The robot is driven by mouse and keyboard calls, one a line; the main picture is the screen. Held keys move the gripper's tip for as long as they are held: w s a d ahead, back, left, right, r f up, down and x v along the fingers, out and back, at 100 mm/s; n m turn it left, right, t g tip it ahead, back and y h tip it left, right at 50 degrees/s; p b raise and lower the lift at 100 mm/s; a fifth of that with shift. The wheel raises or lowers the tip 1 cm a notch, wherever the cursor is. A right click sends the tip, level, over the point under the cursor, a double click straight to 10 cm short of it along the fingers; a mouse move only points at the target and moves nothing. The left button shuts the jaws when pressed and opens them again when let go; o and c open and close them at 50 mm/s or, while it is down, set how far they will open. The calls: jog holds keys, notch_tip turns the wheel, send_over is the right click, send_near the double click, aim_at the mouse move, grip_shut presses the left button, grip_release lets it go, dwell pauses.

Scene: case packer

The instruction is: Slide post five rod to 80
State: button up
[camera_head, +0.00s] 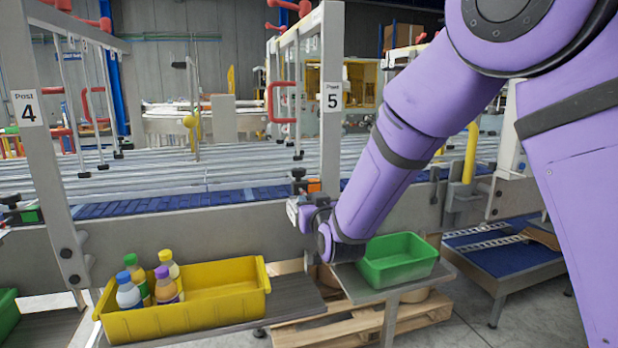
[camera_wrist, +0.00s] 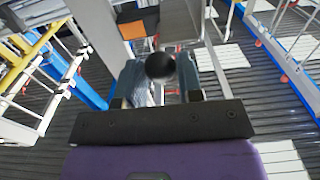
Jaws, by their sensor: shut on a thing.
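Post five (camera_head: 331,95), a grey upright with a "Post 5" label, stands mid-picture in the head view. Low on it are a black knob (camera_head: 298,173) and an orange block (camera_head: 314,186). My gripper (camera_head: 302,200) is at the foot of this post, just below the knob. In the wrist view my gripper (camera_wrist: 160,80) has its fingers either side of a round black knob (camera_wrist: 160,66) and is shut on it. The orange block (camera_wrist: 137,27) shows just beyond. The rod's shaft is mostly hidden, and no scale number is legible.
Post four (camera_head: 28,108) stands at left. A yellow bin (camera_head: 215,310) with several bottles sits in front on a shelf, and a green bin (camera_head: 398,260) stands right of my gripper. The conveyor with its grey rail (camera_head: 225,232) runs behind.

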jog(key=shift+v, duration=0.95)
dwell(0.3)
jog(key=o, duration=0.7)
jog(key=shift+v, duration=3.5)
